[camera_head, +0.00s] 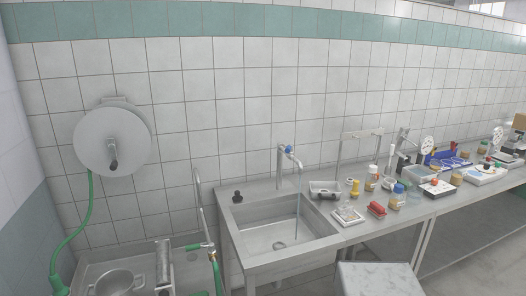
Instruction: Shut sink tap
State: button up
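The sink tap (281,166) stands upright at the back edge of the steel sink (260,240). It has a blue cap or handle (289,149) at its top, and its spout points forward and right. A thin stream of water (297,208) falls from the spout into the basin. The drain (279,245) shows at the basin's bottom. My gripper is not in view, and nothing touches the tap.
The counter (420,207) right of the sink is crowded with bottles, jars, a red brush-like item (376,209) and trays. A hose reel (112,140) with a green hose (72,240) hangs on the left wall. A grey-topped stool or box (380,280) stands in front.

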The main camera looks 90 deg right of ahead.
aim_at(288, 149)
jog(key=u, duration=0.55)
jog(key=k, duration=2.2)
jog(key=z, duration=0.35)
jog(key=i, duration=0.5)
jog(key=z, duration=0.05)
